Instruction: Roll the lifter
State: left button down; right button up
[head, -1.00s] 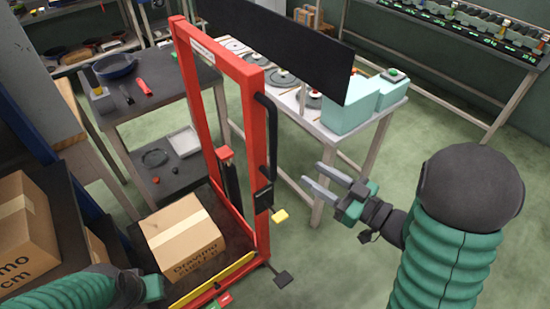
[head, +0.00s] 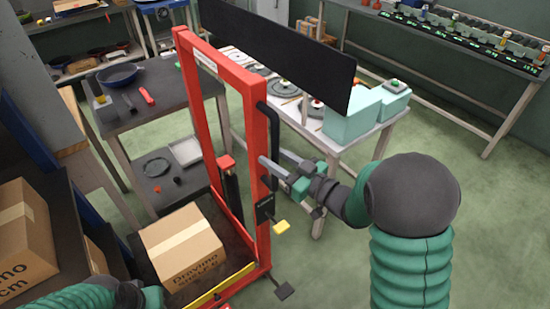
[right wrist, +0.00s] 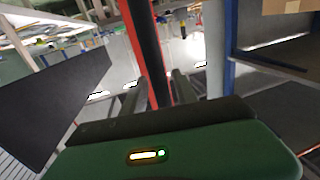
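The red lifter (head: 258,180) stands upright in the middle of the head view, with a black bar handle (head: 272,135) on the right side of its frame. A cardboard box (head: 181,241) rests on its dark platform. My right gripper (head: 272,160) is open, its fingers reaching toward the lower part of the handle. In the right wrist view, the dark handle (right wrist: 146,40) and red post run up between the two spread fingers (right wrist: 153,90). I cannot tell whether they touch. My left arm shows at the bottom left, but its fingers are hidden or out of frame.
A dark table (head: 160,97) with a blue pan (head: 117,75) stands behind left. A white table (head: 330,140) with plates and a mint-coloured machine (head: 352,115) is behind the lifter. Another cardboard box (head: 22,235) sits at left. Green floor is clear at right.

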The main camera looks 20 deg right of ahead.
grip_shut()
dwell(1.2)
